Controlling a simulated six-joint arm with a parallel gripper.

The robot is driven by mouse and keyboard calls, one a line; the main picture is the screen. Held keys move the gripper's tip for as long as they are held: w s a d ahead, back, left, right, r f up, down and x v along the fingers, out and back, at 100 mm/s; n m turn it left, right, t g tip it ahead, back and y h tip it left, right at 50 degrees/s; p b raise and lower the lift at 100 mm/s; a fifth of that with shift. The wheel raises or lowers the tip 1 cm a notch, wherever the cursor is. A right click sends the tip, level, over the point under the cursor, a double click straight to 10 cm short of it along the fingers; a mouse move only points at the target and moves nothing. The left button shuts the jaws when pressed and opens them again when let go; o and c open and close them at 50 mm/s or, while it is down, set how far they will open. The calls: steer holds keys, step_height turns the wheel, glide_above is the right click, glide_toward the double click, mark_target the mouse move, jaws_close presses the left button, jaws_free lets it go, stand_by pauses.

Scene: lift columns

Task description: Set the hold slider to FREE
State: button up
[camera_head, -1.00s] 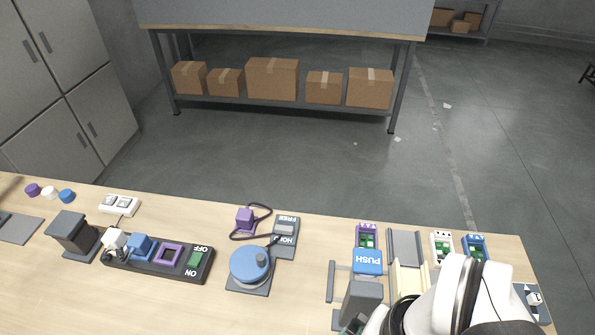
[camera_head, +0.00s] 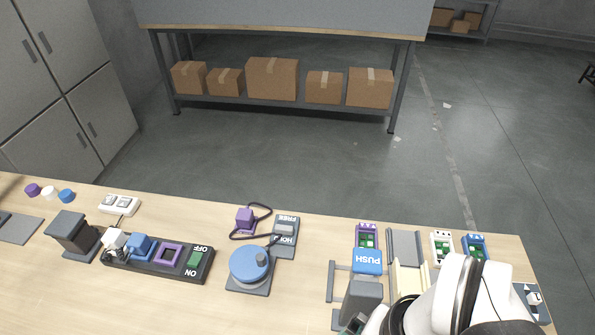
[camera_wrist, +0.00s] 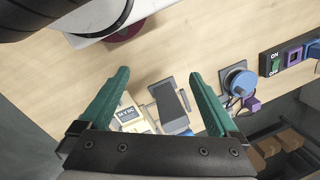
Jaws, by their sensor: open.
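The hold slider panel (camera_head: 292,246) is a small dark grey plate on the far middle of the table, marked FREE at its far end and HOLD at its near end. The lettering appears upside down. A pale strip lies between the two words; I cannot tell which end the slider is at. The near part is partly hidden by a dark cord. My gripper (camera_wrist: 158,73) shows in the wrist view with two green fingers spread apart and nothing between them. It is above the right part of the table, well away from the slider panel.
A PUSH unit (camera_head: 367,262) stands to the right. A switch strip (camera_head: 180,265) lies to the left. Bare table lies between dial and PUSH unit.

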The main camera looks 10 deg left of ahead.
stand_by(0.4)
steer(key=w+r+m, duration=0.1)
steer(key=w, duration=0.2)
steer(key=w+a+r+m, duration=0.1)
steer(key=w, duration=0.3)
steer(key=w+a+m, duration=0.1)
steer(key=w, duration=0.2)
steer(key=shift+w+a+r+y, duration=0.25)
steer(key=shift+w+r+y, duration=0.05)
steer(key=shift+r+y, duration=0.1)
steer(key=c, duration=0.7)
steer(key=m+y, duration=0.2)
steer(key=m, duration=0.7)
glide_above(284, 227)
steer(key=d, duration=0.6)
step_height(284, 227, down, 8)
steer(key=x, duration=1.5)
steer(key=shift+w+d+f, duration=0.1)
steer(key=shift+w+d, duration=0.05)
steer(key=shift+d, duration=0.1)
steer(key=shift+c, duration=0.4)
jaws_close()
